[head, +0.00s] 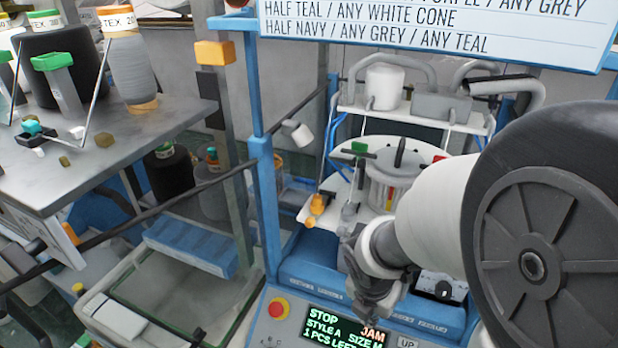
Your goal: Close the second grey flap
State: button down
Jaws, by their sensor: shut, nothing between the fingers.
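My arm reaches in from the right, and my gripper (372,302) is a small dark shape pointing down in front of the blue knitting machine (308,268). It is shut and empty, just above the control panel with its lit screen (345,328). I cannot clearly make out a grey flap or tell which is the second one. My arm and gripper hide part of the machine's front ledge. A clear round cylinder (385,188) stands on the white round plate (345,160) behind the gripper.
The screen reads STOP and JAM. A red button (278,308) sits left of it. A grey table (120,150) with yarn cones (125,70) stands at the left. A blue post (266,200) rises between table and machine. A white sign (430,30) hangs above.

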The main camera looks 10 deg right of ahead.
jog(key=shift+w+d+f, duration=0.4)
jog(key=shift+w+d, duration=0.35)
jog(key=shift+d, duration=0.1)
jog(key=shift+w+d+f, duration=0.35)
jog(key=shift+w+d, duration=0.35)
jog(key=shift+d, duration=0.15)
jog(key=shift+d, duration=0.1)
jog(key=d+p, duration=0.1)
jog(key=w+d+p, duration=0.1)
jog(key=d+p, duration=0.1)
jog(key=p, duration=0.1)
jog(key=shift+w+d+r, duration=0.15)
jog(key=shift+w, duration=0.1)
jog(key=shift+w+d, duration=0.2)
jog(key=shift+d, duration=0.05)
